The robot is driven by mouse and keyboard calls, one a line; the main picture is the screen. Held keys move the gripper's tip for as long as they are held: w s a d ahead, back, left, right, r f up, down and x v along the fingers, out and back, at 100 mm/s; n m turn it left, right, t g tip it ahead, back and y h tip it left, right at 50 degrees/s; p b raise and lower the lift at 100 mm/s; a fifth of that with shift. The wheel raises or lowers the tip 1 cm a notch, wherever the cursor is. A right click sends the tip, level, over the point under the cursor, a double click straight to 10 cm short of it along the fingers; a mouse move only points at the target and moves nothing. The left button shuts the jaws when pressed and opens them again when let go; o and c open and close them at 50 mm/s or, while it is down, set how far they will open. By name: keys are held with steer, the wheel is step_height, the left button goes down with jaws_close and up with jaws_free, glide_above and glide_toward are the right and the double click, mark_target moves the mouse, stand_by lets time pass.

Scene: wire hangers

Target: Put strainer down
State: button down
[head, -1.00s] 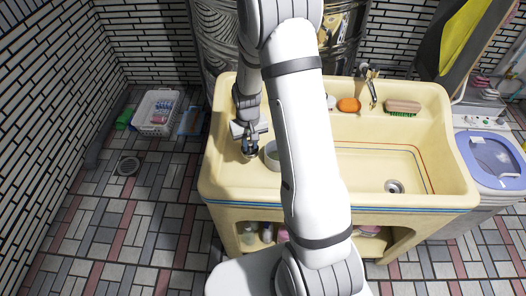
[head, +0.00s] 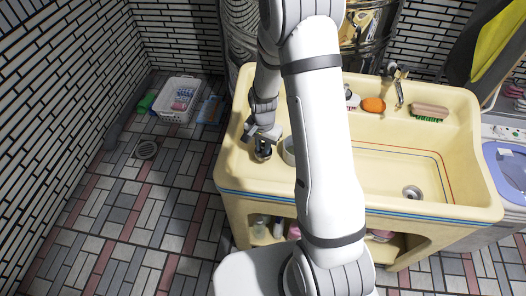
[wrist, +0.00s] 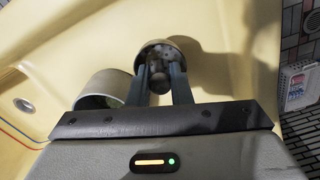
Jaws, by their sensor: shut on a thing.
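In the head view my gripper (head: 263,145) is low over the left ledge of the cream sink (head: 238,172), and the strainer is mostly hidden there. Whether the strainer touches the ledge I cannot tell. A pale cup-like container (wrist: 100,88) stands just beside my gripper; it also shows in the head view (head: 288,151), partly behind my arm.
An orange soap (head: 373,105), a brush (head: 430,112) and a faucet (head: 398,85) are at the sink's back. The drain (head: 412,192) is in the basin at right. A white basket (head: 178,100) stands on the floor at left. The ledge's front left is clear.

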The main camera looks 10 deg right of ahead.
mark_target(263, 155)
steer(key=shift+f+p, duration=0.3)
steer(key=shift+f, duration=1.9)
steer(key=shift+f, duration=0.2)
steer(key=c, duration=1.3)
jaws_free()
steer(key=shift+r, duration=0.1)
